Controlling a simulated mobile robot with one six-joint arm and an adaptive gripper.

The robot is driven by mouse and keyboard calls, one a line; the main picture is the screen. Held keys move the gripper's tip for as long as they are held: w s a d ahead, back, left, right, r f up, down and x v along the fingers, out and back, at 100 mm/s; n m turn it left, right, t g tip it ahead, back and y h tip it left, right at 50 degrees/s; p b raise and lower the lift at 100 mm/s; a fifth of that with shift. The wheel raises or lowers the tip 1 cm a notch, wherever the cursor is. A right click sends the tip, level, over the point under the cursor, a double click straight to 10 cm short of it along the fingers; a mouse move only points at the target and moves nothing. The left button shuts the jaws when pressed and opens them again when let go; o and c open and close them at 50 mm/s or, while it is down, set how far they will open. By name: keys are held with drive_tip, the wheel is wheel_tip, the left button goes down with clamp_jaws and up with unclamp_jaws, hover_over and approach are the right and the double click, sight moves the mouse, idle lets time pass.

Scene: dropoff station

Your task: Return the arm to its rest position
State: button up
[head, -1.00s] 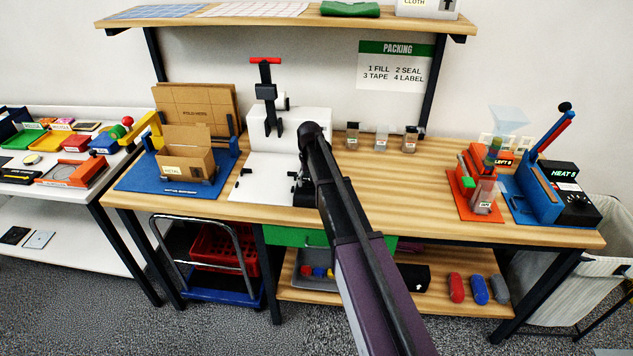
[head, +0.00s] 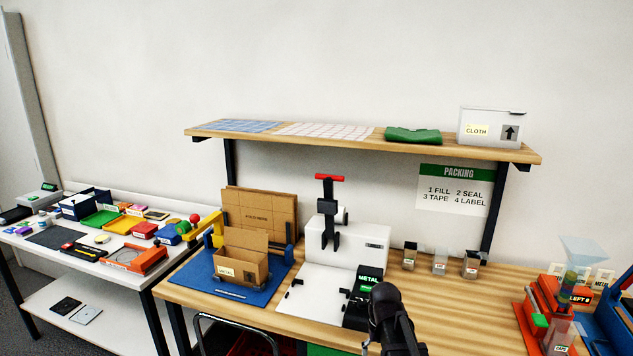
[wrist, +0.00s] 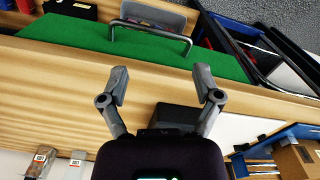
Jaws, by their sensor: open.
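My gripper (wrist: 161,86) shows in the wrist view with its two grey fingers spread wide apart and nothing between them. It hangs over the front part of the wooden workbench (wrist: 60,85), with the green drawer front (wrist: 150,52) and its metal handle beyond the fingertips. In the head view only the dark upper part of my arm (head: 392,320) shows at the bottom, in front of the bench; the fingers are hidden there.
A white press (head: 345,245) with a METAL display (head: 370,278) stands close behind my arm. An open cardboard box (head: 240,265) sits on a blue mat (head: 205,277) to its left. Several jars stand right of the press. An orange station (head: 545,300) is at right. A shelf (head: 350,147) overhangs the bench.

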drive_tip(key=s, duration=0.9)
drive_tip(key=shift+s+d, duration=0.25)
drive_tip(key=shift+c, duration=0.2)
idle(1.3)
